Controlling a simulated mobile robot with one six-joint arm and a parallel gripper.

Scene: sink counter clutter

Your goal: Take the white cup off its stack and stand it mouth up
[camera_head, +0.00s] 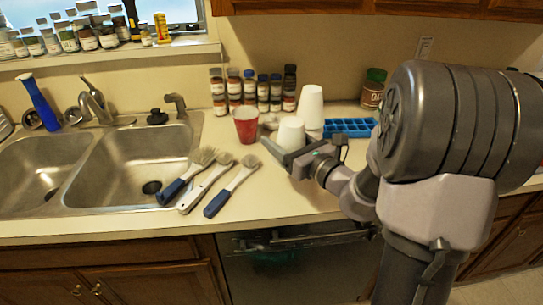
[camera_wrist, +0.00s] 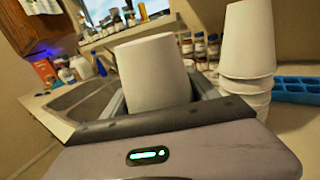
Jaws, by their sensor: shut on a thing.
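A white cup (camera_head: 291,132) is between the fingers of my gripper (camera_head: 284,147), which is shut on it. In the wrist view the same cup (camera_wrist: 155,75) stands between the fingers, nearly upright with a slight tilt; a closed end seems to face up. Its lower part is hidden behind my gripper body. A stack of white cups (camera_head: 311,107) stands just behind and to the right of the held cup. In the wrist view the stack (camera_wrist: 249,45) is at the right, mouth down, with several rims showing, apart from the held cup.
A red cup (camera_head: 246,125) stands left of the held cup. A blue ice tray (camera_head: 350,127) lies right of the stack. Spice jars (camera_head: 262,90) line the wall behind. Several brushes (camera_head: 230,187) lie beside the sink (camera_head: 140,160). The front counter (camera_head: 285,195) is clear.

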